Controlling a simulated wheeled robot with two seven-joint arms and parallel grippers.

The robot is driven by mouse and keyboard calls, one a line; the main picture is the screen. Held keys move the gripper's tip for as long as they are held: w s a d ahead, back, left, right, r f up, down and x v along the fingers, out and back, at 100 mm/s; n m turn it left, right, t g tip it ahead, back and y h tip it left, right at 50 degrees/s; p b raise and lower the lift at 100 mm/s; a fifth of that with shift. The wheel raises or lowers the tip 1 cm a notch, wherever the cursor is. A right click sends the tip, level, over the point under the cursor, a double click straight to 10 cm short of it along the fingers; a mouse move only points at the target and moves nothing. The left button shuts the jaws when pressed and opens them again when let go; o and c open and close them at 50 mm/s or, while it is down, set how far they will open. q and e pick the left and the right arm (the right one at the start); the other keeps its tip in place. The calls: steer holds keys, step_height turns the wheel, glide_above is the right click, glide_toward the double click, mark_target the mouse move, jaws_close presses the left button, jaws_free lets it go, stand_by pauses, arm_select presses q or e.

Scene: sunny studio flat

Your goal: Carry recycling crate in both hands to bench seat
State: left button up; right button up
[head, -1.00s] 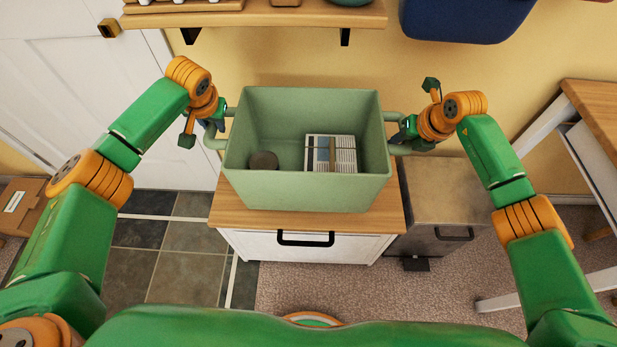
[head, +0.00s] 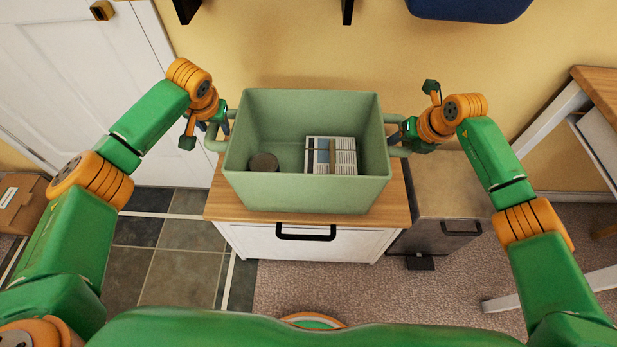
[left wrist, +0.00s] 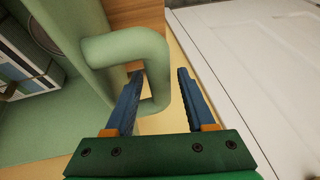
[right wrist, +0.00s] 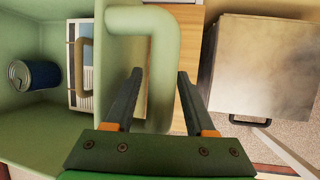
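The pale green recycling crate (head: 300,193) appears to rest on the wooden top of the white bench seat (head: 390,215), near its front edge. It holds a tied bundle of papers (head: 331,155) and a dark can (head: 263,162), which shows blue in the right wrist view (right wrist: 35,75). My left gripper (left wrist: 160,73) is open, with its fingers on either side of the crate's left handle (left wrist: 155,60). My right gripper (right wrist: 160,73) is open, its fingers either side of the right handle (right wrist: 165,50). A small gap shows beside each handle.
A grey metal bin (head: 440,200) stands right of the bench. A white-framed wooden table (head: 595,95) is farther right. A white door (head: 70,80) is at left, a cardboard box (head: 22,205) below it. A blue container (head: 470,8) hangs above.

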arm_select(q)
steer(key=shift+r, duration=0.15)
arm_select(e)
steer(key=shift+r, duration=0.15)
arm_select(q)
steer(key=shift+r, duration=0.15)
steer(key=v, duration=1.1)
steer(key=shift+s+r, duration=0.25)
steer(key=o, duration=0.6)
steer(key=shift+d, duration=0.15)
arm_select(e)
steer(key=v, duration=1.2)
steer(key=shift+d, duration=0.1)
steer(key=shift+o, duration=0.2)
